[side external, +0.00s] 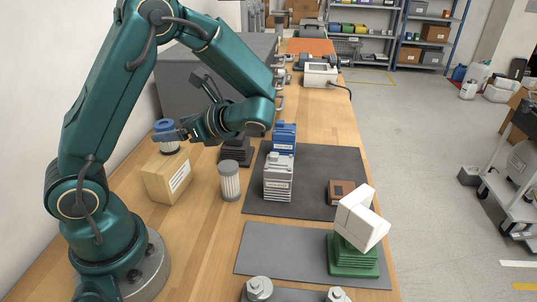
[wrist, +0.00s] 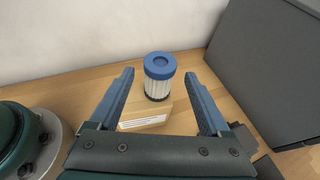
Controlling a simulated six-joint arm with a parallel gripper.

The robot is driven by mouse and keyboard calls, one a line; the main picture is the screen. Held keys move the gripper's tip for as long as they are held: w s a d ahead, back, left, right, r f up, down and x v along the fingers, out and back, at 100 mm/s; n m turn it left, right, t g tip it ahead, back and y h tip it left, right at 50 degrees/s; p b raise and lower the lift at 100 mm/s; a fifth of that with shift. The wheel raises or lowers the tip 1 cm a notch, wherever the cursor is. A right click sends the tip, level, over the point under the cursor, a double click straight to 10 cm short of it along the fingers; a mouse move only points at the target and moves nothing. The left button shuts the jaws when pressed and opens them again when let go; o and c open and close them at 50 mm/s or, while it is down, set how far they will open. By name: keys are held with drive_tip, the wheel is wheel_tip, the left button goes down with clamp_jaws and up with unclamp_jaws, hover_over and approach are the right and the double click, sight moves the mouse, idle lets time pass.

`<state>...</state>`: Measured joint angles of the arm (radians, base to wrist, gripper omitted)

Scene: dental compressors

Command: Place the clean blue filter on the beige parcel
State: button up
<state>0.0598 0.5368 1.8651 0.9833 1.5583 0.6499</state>
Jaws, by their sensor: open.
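The blue-capped filter (side external: 167,137) stands upright and appears to rest on top of the beige parcel (side external: 160,182). In the wrist view the filter (wrist: 159,80) shows its blue ring cap and white pleats, with its base at the top of the parcel (wrist: 148,119) and its white label. My gripper (side external: 181,136) is open beside the filter at cap height. In the wrist view its two fingers lie left and right of the filter with clear gaps. The contact under the filter's base is partly hard to see.
A grey-capped filter (side external: 229,181) stands right of the parcel. A dark mat (side external: 318,166) holds grey (side external: 278,178) and blue (side external: 284,138) stacked parts and a brown box (side external: 341,193). White boxes (side external: 360,218) sit on a green stack (side external: 352,257). A wall rises behind the parcel.

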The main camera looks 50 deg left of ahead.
drive_tip(key=s+d+r+n+t+h, duration=0.2)
drive_tip(key=d+n+t+h, duration=0.8)
drive_tip(key=d, duration=0.8)
drive_tip(key=r+n+h, duration=0.1)
drive_tip(key=n+h, duration=0.1)
drive_tip(key=n, duration=0.1)
drive_tip(key=shift+s+d+n+t, duration=0.2)
drive_tip(key=shift+d+n+t, duration=0.1)
